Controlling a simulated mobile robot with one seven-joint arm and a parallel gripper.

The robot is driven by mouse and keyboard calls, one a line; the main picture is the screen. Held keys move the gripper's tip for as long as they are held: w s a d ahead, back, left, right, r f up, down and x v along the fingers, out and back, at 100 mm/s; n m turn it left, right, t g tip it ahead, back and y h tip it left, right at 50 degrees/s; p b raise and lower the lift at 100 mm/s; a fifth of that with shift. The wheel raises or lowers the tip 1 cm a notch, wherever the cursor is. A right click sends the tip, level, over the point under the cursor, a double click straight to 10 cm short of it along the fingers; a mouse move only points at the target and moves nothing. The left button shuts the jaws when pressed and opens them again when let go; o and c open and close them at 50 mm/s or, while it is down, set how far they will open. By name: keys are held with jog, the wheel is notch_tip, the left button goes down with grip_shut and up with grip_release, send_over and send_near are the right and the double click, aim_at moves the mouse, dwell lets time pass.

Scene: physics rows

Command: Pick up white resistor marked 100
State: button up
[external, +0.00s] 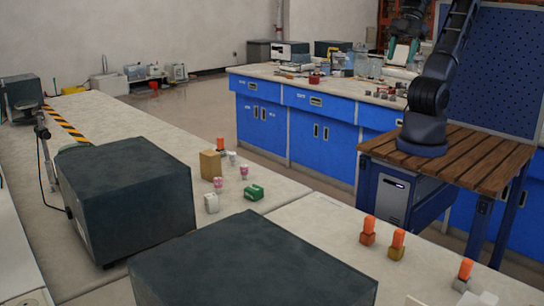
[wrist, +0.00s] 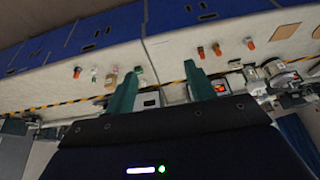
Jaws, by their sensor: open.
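A small white block (external: 212,203) stands on the near pale bench, left of a green block (external: 254,192). It may be the white resistor, but no marking is readable. Another white piece (external: 487,298) is at the lower right edge. In the wrist view the small parts are tiny, and I cannot tell which is the resistor. My gripper (external: 403,52) is raised at the upper right, far from these parts. Its teal fingers also show in the wrist view (wrist: 163,68), apart and with nothing between them.
A tan block (external: 211,163), pink-and-white parts (external: 244,171) and orange-topped parts (external: 397,244) stand near the white block. Large dark boxes (external: 135,190) crowd the near bench. Blue cabinets (external: 320,130) and a wooden table (external: 470,160) stand beyond an open floor aisle.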

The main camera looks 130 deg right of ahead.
jog(key=shift+w, duration=0.1)
jog(key=w+d+r+n+g+h, duration=0.1)
jog(key=w+d+r+n, duration=0.1)
jog(key=w, duration=0.7)
jog(key=w+d+r+n+g, duration=0.1)
jog(key=w+r+n, duration=0.1)
jog(key=w, duration=0.6)
jog(key=n+g+h, duration=0.3)
jog(key=n+h, duration=0.1)
jog(key=n, duration=0.8)
send_over(212, 196)
jog(key=a, duration=0.3)
notch_tip(212, 196, down, 33)
jog(key=x, duration=1)
jog(key=shift+w+a+f, duration=0.15)
jog(key=shift+a+f, duration=0.15)
jog(key=c, duration=1.1)
